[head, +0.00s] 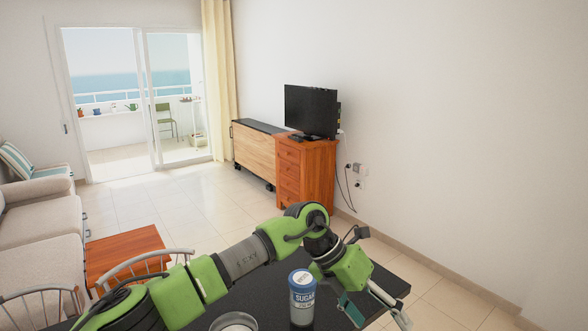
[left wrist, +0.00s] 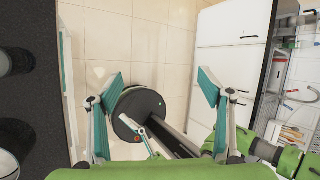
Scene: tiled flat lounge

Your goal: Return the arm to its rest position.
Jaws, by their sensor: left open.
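My left arm reaches in from the left over a dark countertop (head: 395,282) in the head view. Its left gripper (head: 376,312) is at the right, past the sugar jar, near the counter's right edge. The gripper is open, with nothing between its fingers. In the left wrist view the two teal-padded fingers of the left gripper (left wrist: 160,92) are spread wide above the tiled floor, beside the counter edge. My right gripper is not in the head view.
A blue-lidded sugar jar (head: 302,300) stands on the counter close to the left arm. A white bowl (head: 235,322) sits at the front edge of the picture. Metal-framed chairs (head: 140,268) and a wooden table (head: 122,252) stand beyond. White cabinets (left wrist: 228,60) are right in the wrist view.

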